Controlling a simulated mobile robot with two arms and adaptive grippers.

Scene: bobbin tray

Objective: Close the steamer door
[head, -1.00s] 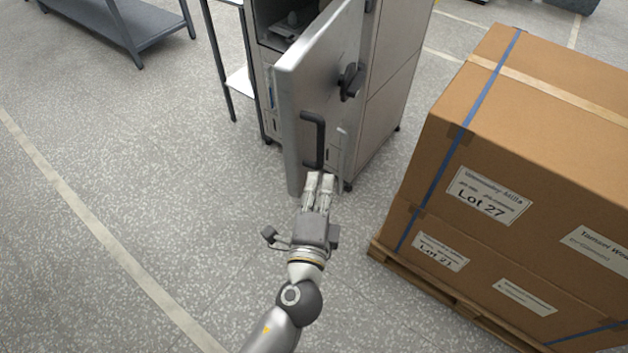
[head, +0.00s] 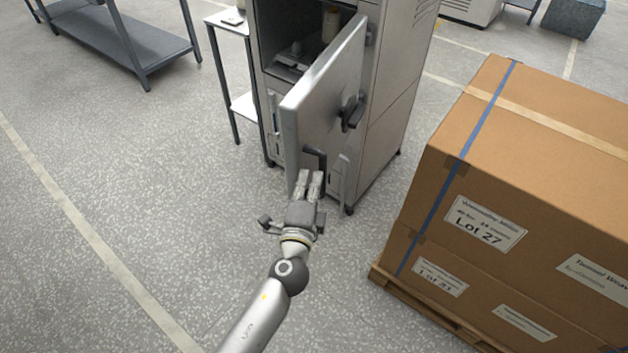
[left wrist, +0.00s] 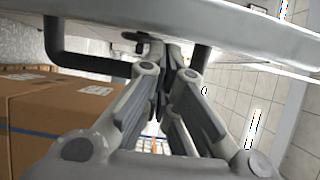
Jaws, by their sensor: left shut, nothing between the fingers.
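The steamer door (head: 328,96) stands open, swung out from the grey steamer cabinet (head: 386,110), with its outer face toward the right. A dark bar handle (head: 315,158) and a dark latch (head: 352,113) sit on that face. My left gripper (head: 311,175) is shut and empty, in front of the lower part of the handle and hiding some of it. In the left wrist view the door's edge (left wrist: 220,25) and the handle (left wrist: 85,62) lie just beyond the shut fingers (left wrist: 175,75). I cannot tell whether the fingers touch the door. My right gripper is not in view.
Stacked cartons (head: 520,180) on a wooden pallet (head: 430,305) stand close on the right. A white side table (head: 232,22) is left of the cabinet, and a grey rack (head: 125,45) is at the back left. The floor at left is clear.

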